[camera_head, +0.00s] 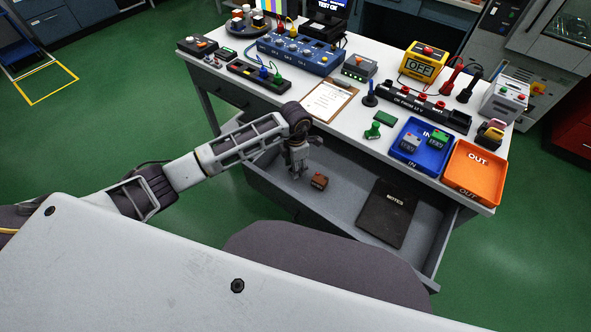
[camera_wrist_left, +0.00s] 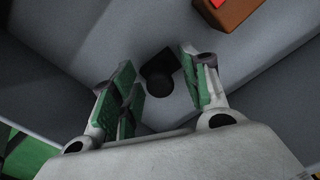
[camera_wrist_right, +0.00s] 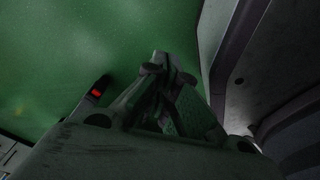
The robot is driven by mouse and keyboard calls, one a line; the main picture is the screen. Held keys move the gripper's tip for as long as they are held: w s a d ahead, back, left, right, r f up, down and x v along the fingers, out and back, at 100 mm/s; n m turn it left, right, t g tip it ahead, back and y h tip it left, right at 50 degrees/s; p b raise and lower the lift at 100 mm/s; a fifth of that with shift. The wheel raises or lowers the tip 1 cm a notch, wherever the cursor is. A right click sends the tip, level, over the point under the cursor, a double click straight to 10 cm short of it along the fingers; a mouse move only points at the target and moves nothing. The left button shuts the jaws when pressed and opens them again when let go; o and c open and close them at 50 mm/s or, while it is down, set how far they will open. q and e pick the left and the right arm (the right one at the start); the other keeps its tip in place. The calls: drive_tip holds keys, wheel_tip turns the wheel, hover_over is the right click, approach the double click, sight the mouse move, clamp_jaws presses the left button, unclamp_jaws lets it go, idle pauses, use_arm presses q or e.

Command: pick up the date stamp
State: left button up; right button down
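My left gripper (camera_head: 298,172) points down into the open drawer (camera_head: 345,215), near its left end. In the left wrist view the left gripper (camera_wrist_left: 157,75) is open, its green-padded fingers apart. A small black object (camera_wrist_left: 160,70) with a round part and a squarish part lies on the drawer floor between and beyond the fingertips; it looks like the date stamp. No contact with the fingers shows. In the head view it is hidden by the gripper. My right gripper (camera_wrist_right: 168,78) shows only in its wrist view, fingers together and empty above green floor.
A brown block with a red top (camera_head: 319,181) lies right of the left gripper; a black notebook (camera_head: 386,213) lies farther right in the drawer. Drawer walls are close to the gripper. On the desk above are a clipboard (camera_head: 328,100), green stamp-like piece (camera_head: 373,131), blue tray (camera_head: 432,160) and orange tray (camera_head: 472,172).

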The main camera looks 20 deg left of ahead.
use_arm(q)
drive_tip(key=c, duration=0.7)
clamp_jaws()
use_arm(e)
drive_tip(key=shift+s+f, duration=0.2)
drive_tip(key=shift+s, duration=1.05)
use_arm(q)
drive_tip(key=shift+r, duration=0.1)
